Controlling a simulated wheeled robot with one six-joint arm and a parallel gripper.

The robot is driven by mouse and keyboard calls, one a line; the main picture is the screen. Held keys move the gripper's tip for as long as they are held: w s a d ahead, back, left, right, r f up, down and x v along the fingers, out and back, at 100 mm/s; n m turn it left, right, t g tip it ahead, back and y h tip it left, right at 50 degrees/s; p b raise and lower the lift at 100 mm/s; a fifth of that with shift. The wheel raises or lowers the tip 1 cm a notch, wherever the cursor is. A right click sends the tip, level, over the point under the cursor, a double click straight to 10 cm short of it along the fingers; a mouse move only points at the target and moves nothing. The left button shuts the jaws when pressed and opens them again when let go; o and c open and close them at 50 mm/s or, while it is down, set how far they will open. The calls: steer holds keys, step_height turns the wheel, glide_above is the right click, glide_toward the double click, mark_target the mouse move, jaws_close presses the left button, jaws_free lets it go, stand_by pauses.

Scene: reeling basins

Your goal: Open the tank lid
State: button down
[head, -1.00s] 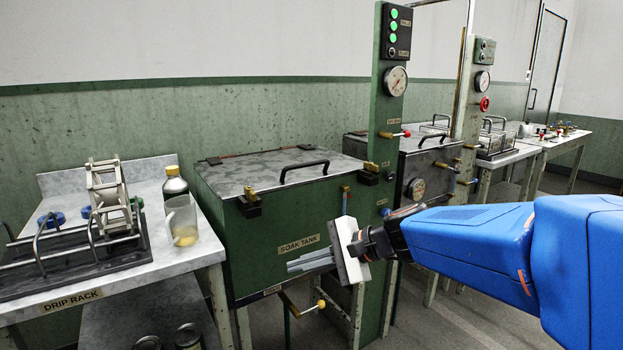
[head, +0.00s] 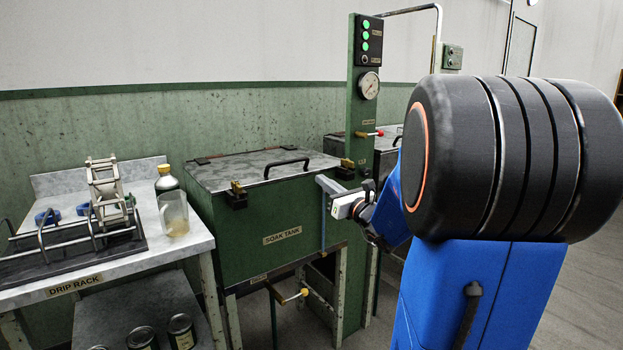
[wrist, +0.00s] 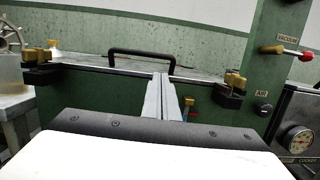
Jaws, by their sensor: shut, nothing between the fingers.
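The soak tank (head: 265,225) is a green box with a grey mottled lid (head: 235,172) that lies closed on top. A black bar handle (head: 287,165) stands on the lid; it also shows in the wrist view (wrist: 141,54). Brass latches sit at the front edge, one at the left (head: 237,194) and one at the right (head: 346,168). My gripper (head: 322,183) is in front of the tank's right front side, just below lid level and apart from the handle. In the wrist view its fingers (wrist: 165,82) are together and empty, pointing toward the tank front below the handle.
A drip rack table (head: 90,270) with a wire rack, a jug (head: 174,215) and a bottle (head: 166,180) stands left. A green gauge column (head: 363,110) rises right of the tank. A yellow-knobbed valve lever (head: 300,294) sticks out below the tank.

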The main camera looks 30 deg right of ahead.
glide_toward(307, 169)
steer(key=w+a+r, duration=0.4)
steer(key=w, duration=0.1)
steer(key=shift+s+d+f, duration=0.1)
steer(key=shift+s+f, duration=0.05)
steer(key=shift+f, duration=0.05)
